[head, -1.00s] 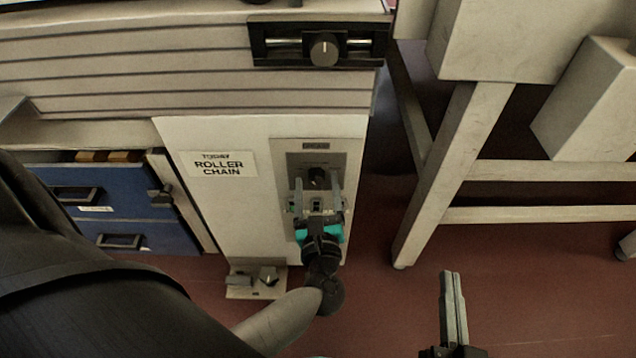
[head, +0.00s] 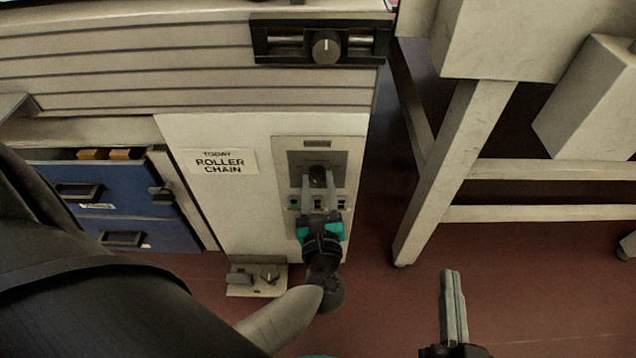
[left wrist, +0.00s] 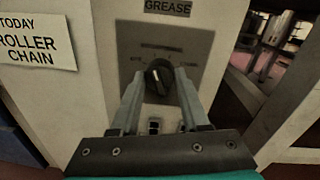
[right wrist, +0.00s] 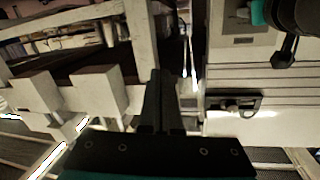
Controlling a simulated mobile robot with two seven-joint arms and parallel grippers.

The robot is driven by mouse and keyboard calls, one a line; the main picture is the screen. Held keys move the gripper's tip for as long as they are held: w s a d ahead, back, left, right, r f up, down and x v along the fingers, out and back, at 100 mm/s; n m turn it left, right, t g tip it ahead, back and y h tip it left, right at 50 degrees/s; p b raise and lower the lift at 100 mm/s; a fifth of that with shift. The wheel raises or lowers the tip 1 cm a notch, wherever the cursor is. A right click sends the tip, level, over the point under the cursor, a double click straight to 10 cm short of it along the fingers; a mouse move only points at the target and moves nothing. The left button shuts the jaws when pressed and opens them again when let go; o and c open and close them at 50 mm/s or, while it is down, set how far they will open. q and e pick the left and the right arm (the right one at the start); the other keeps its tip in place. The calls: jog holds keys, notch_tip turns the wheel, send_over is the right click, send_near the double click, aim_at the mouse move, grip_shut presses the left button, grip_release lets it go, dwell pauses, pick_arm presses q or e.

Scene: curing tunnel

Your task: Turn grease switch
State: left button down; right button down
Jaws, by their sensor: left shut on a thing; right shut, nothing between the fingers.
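The grease switch is a dark round knob (head: 317,174) on a grey panel (head: 348,152) at the right of the pale cabinet front. In the left wrist view the knob (left wrist: 158,74) sits below the GREASE label (left wrist: 167,7), with a small pale mark on its face. My left gripper (head: 318,184) is shut on the knob, one finger on each side; its fingers also show in the left wrist view (left wrist: 158,88). My right gripper (head: 453,290) is shut and empty over the floor at the lower right; it also shows in the right wrist view (right wrist: 163,95).
A ROLLER CHAIN sign (head: 219,163) is left of the panel. Another knob (head: 326,47) is on a black rail above. Small switches (head: 342,203) sit below the grease knob. Blue drawers (head: 120,205) stand left, and a pale metal frame (head: 440,170) stands right.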

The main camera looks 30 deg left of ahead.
pick_arm(q)
jog(key=m+p, duration=0.1)
jog(key=m, duration=0.1)
jog(key=shift+m, duration=0.4)
jog(key=m, duration=0.2)
jog(key=shift+m+p, duration=0.4)
jog(key=m+p, duration=0.1)
jog(key=m, duration=0.1)
jog(key=shift+m, duration=0.4)
jog(key=m+p, duration=0.1)
jog(key=m, duration=0.1)
jog(key=shift+a+m+t, duration=0.1)
jog(key=shift+m+t, duration=0.2)
jog(key=shift+m, duration=0.1)
jog(key=m+p, duration=0.1)
jog(key=m, duration=0.3)
jog(key=shift+m+h+p, duration=0.3)
jog(key=shift+m+t+p, duration=0.4)
jog(key=shift+m+p, duration=0.05)
jog(key=shift+m, duration=1.15)
pick_arm(e)
jog(key=s+d+f+g+h, duration=0.2)
jog(key=s+d+g+h, duration=0.2)
jog(key=d+g, duration=0.7)
jog(key=shift+s+f+h, duration=0.2)
jog(key=shift+s+h, duration=0.15)
jog(key=shift+h, duration=0.45)
